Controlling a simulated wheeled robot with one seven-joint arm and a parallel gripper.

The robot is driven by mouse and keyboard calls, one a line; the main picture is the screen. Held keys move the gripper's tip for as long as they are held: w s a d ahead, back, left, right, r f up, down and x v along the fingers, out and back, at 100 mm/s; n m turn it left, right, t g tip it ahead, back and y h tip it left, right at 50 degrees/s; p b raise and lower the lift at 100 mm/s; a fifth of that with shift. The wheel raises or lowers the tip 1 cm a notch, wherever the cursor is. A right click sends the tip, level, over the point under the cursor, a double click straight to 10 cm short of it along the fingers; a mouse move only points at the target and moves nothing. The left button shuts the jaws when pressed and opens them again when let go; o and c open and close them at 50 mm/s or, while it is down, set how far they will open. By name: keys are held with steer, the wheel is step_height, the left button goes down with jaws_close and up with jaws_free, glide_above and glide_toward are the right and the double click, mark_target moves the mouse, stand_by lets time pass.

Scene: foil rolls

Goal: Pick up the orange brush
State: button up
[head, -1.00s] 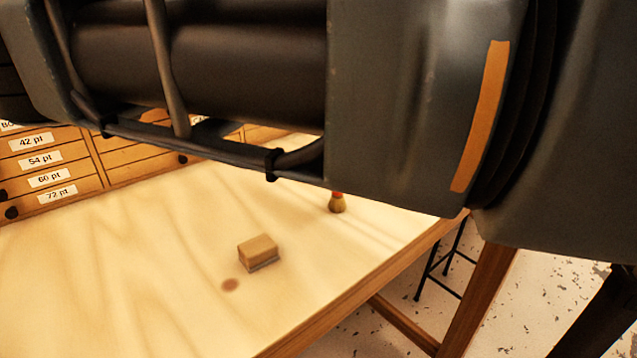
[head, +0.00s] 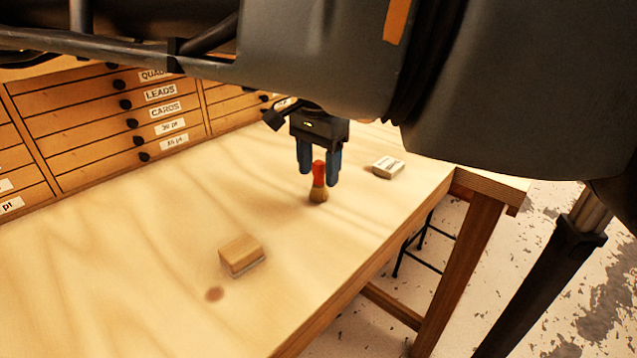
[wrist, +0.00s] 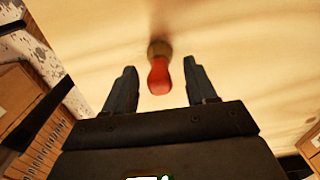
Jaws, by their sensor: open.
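The brush (head: 318,186) stands upright on the wooden table, with a red-orange handle on top and tan bristles below. My gripper (head: 319,180) is open and points down over it. In the head view its two blue fingers flank the handle's upper part, and the bristles are below the fingertips. In the wrist view the brush (wrist: 159,74) shows between and beyond the fingertips (wrist: 160,66), with a gap on both sides. I cannot tell whether either finger touches it.
A wooden block (head: 241,255) lies on the table (head: 130,270) at front left. A small pale box (head: 388,167) lies right of the gripper. Labelled drawers (head: 110,125) stand behind the table. The table's right edge drops to the floor.

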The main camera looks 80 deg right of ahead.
steer(key=shift+f, duration=0.15)
steer(key=c, duration=1)
jaws_close()
